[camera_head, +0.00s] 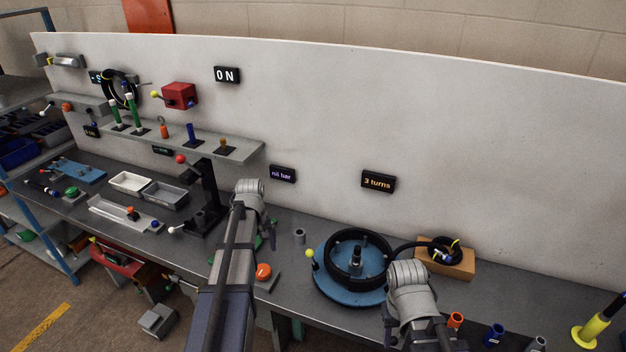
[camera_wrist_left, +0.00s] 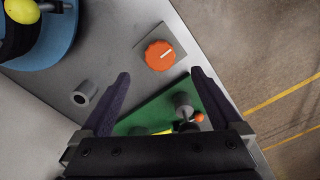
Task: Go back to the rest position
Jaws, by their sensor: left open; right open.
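In the head view my left arm comes up from the bottom, and its wrist hides most of my left gripper (camera_head: 269,236) above the bench. In the left wrist view my left gripper (camera_wrist_left: 160,75) has its fingers apart with nothing held between them. Beyond and below the fingers are an orange knob (camera_wrist_left: 160,55), a grey hollow cylinder (camera_wrist_left: 83,94) and a green plate (camera_wrist_left: 150,118). My right gripper (camera_head: 388,322) is mostly hidden behind its wrist, in front of the blue round turntable (camera_head: 325,284); I see nothing held in it.
A black hose coil (camera_head: 382,278) lies on the turntable, with a yellow-tipped lever (camera_head: 310,253) beside it. A wooden block (camera_head: 458,268) stands to the right. Coloured cups line the front right edge.

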